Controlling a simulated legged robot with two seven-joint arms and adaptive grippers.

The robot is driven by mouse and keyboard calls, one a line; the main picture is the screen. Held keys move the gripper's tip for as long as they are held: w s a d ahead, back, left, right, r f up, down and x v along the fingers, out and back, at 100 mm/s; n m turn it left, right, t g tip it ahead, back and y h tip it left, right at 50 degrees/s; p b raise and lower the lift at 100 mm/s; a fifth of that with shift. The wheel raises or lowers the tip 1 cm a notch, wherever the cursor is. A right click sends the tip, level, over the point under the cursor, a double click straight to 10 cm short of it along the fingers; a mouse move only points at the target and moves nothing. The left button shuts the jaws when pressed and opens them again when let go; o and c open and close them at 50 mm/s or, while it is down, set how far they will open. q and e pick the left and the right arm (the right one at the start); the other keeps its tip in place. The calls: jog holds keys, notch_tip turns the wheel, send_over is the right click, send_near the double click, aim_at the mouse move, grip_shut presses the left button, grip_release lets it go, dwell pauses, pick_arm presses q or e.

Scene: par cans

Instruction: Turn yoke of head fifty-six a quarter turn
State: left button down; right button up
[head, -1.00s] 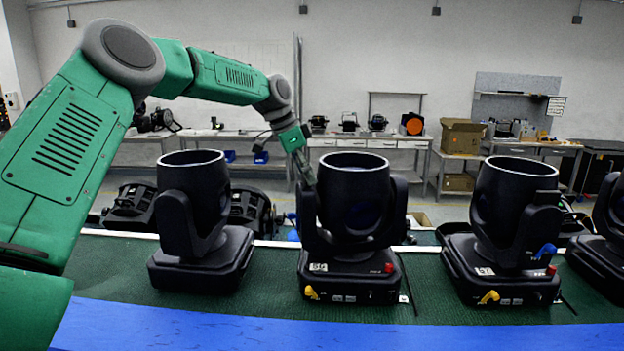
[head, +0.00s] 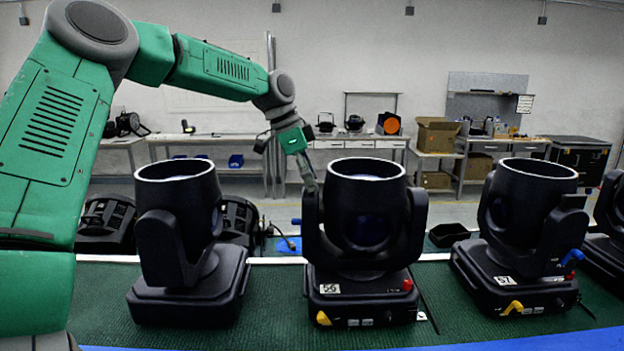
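Head fifty-six (head: 366,225) is the black moving light in the middle of the head view, upright on its base with a "56" label (head: 330,288). Its yoke arms stand left (head: 313,228) and right (head: 418,228) of the round, open-topped barrel. My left gripper (head: 310,180) reaches over from the left and points down at the top of the left yoke arm. The fingertips are at or touching that top; contact and finger opening are too small to tell. My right gripper is out of view.
A similar light (head: 180,240) stands to the left, under my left arm. The light labelled 57 (head: 520,240) stands to the right, with another at the edge. All are on a green mat (head: 270,310). Workbenches and a cardboard box (head: 437,135) are behind.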

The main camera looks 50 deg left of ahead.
pick_arm(q)
jog(key=shift+s+d, duration=0.2)
jog(key=shift+d, duration=0.2)
jog(key=c, duration=1.1)
grip_release()
jog(key=shift+a, duration=0.1)
jog(key=o, duration=0.4)
jog(key=shift+w+a, duration=0.1)
jog(key=shift+w, duration=0.1)
jog(key=v, duration=1.1)
jog(key=shift+a+r, duration=0.35)
